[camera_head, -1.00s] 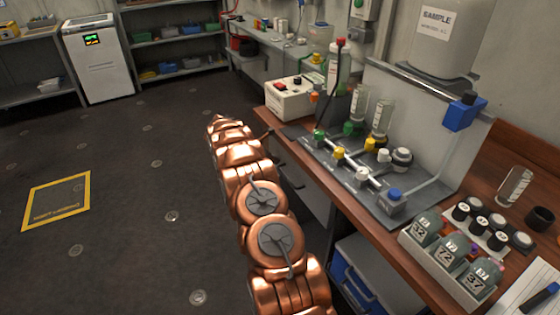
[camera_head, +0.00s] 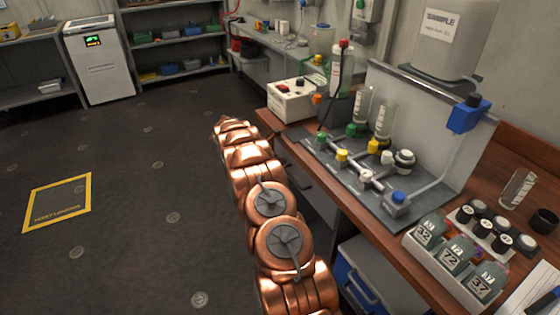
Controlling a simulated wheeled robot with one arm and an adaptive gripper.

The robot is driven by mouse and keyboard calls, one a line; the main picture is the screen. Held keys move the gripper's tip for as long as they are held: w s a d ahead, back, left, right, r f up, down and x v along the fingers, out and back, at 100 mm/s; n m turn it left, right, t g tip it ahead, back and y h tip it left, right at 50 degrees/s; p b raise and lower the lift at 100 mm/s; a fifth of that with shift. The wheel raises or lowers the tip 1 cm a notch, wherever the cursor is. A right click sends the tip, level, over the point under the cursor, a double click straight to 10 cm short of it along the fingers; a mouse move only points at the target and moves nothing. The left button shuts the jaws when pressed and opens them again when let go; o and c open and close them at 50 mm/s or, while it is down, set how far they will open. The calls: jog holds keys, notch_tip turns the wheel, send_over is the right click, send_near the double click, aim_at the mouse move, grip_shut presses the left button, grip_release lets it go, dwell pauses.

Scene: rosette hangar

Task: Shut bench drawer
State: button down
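The wooden bench (camera_head: 345,203) runs along the right side. Under its top, a grey drawer front (camera_head: 308,183) shows in shadow beyond my arm. My copper arm covers part of this area, and I cannot tell how far out the drawer stands. My arm reaches forward along the bench's left side. My gripper is hidden beyond the arm's far end, so its fingers and any contact with the drawer do not show.
On the bench stand a valve board (camera_head: 345,170) with coloured knobs, a white control box (camera_head: 292,102) and a rack (camera_head: 445,270) of numbered bottles. A blue-and-white cooler (camera_head: 365,275) sits beneath. Open dark floor (camera_head: 140,190) lies left, with a yellow-framed marking (camera_head: 57,203).

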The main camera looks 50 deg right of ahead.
jog(key=w+a+f+b+v, duration=0.1)
jog(key=f+v, duration=0.1)
jog(key=v, duration=1)
jog(key=shift+a+r+b, duration=0.3)
jog(key=shift+a, duration=0.25)
jog(key=shift+w+r, duration=0.1)
